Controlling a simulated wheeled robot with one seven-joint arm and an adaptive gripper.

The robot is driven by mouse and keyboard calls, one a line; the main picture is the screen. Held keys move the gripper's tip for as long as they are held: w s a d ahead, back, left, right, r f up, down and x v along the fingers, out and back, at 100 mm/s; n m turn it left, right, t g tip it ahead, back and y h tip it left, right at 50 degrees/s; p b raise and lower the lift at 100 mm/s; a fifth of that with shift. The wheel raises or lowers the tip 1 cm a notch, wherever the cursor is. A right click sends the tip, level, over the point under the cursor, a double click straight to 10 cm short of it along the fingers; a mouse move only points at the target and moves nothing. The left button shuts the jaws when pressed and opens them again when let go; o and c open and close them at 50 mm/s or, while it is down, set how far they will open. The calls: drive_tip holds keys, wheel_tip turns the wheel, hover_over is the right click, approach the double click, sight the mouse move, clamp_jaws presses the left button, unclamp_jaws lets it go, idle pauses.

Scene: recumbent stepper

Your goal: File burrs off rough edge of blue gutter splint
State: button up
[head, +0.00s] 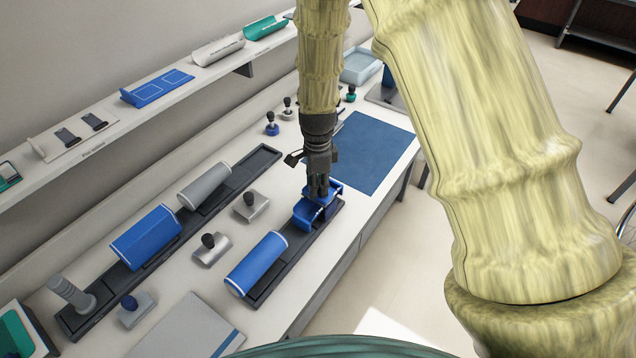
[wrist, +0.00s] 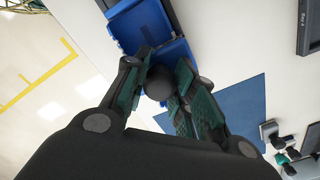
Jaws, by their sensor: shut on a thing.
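My gripper (head: 318,188) points down over the far end of the right-hand dark rack. In the wrist view, its two teal-padded fingers (wrist: 158,90) are shut on a round black knob (wrist: 158,80), like those on the knobbed blocks on the bench. The body under this knob is mostly hidden. A blue trough-shaped splint (head: 305,214) lies in the rack right under my gripper, and its blue surface shows in the wrist view (wrist: 142,22). I cannot tell whether the held tool touches its edge. The gripper partly covers the splint.
Another blue splint (head: 257,262) lies nearer on the same rack. The left rack (head: 125,280) holds a blue splint (head: 147,237) and a grey one (head: 205,185). Knobbed blocks (head: 250,204) stand between the racks. A blue mat (head: 372,150) lies flat and bare beyond. A wall shelf (head: 105,132) runs along the left.

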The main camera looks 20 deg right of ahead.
drive_tip(key=shift+s, duration=0.15)
drive_tip(key=shift+s+a+p, duration=0.3)
drive_tip(key=shift+s+a, duration=0.2)
drive_tip(key=shift+a, duration=0.3)
drive_tip(key=shift+s+a, duration=0.1)
drive_tip(key=shift+s+a+f, duration=0.1)
drive_tip(key=shift+s+a, duration=0.45)
drive_tip(key=shift+a, duration=0.1)
drive_tip(key=shift+w+d+p, duration=0.1)
drive_tip(key=shift+d+p, duration=0.05)
drive_tip(key=shift+p, duration=0.15)
drive_tip(key=shift+w+d, duration=0.55)
drive_tip(key=shift+d, duration=0.1)
drive_tip(key=shift+w+d, duration=0.1)
drive_tip(key=shift+d, duration=0.05)
drive_tip(key=shift+w+d+p, duration=0.3)
drive_tip(key=shift+w+d, duration=0.2)
drive_tip(key=shift+d, duration=0.15)
